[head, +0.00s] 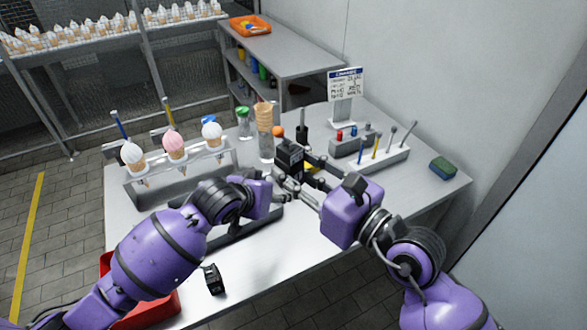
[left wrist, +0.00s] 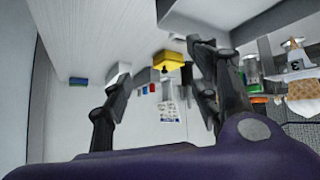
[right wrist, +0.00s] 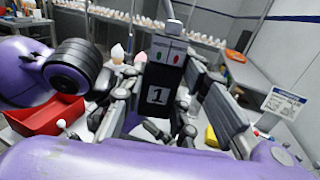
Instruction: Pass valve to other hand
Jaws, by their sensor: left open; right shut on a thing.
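The valve, which I take to be the black block marked "1" (right wrist: 158,97), is held between the fingers of my right gripper (right wrist: 172,118). It also shows in the head view (head: 289,157), raised above the middle of the table. A panel with a red and a green dot shows on it in the right wrist view. My left gripper (head: 279,187) is close to the right one, and their fingers overlap in the head view. In the left wrist view its fingers (left wrist: 163,80) are apart. Whether they touch the valve is hidden.
A cone rack (head: 180,187) stands at the left of the table (head: 300,250). A tool block (head: 385,160) and sign (head: 346,84) stand behind right. A small black part (head: 213,279) and a red bin (head: 155,312) are near the front. The front right is clear.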

